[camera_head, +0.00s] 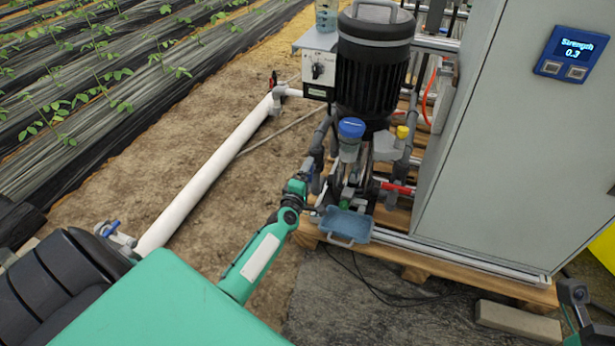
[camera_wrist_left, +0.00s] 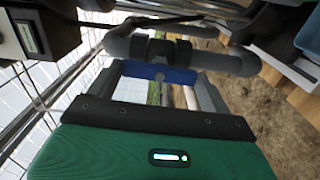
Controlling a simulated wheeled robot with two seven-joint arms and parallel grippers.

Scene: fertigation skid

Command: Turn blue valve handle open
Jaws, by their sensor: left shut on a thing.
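In the left wrist view, the blue valve handle (camera_wrist_left: 165,75) lies crosswise between the fingers of my left gripper (camera_wrist_left: 160,84), in front of a dark grey pipe (camera_wrist_left: 225,62). The gripper is shut on this handle. In the head view, my left gripper (camera_head: 308,176) is at the left side of the skid's pipework, beside a dark grey vertical pipe (camera_head: 318,145). The handle is mostly hidden there by the gripper. Part of my right arm shows at the bottom right corner; its dark end (camera_head: 574,292) is cut off and its jaws are unclear.
A black pump motor (camera_head: 374,62) and a grey control box (camera_head: 317,68) stand above the gripper. A blue tray (camera_head: 346,226) sits just to its right. A grey cabinet (camera_head: 510,130) fills the right. A white pipe (camera_head: 205,175) crosses bare soil on the left.

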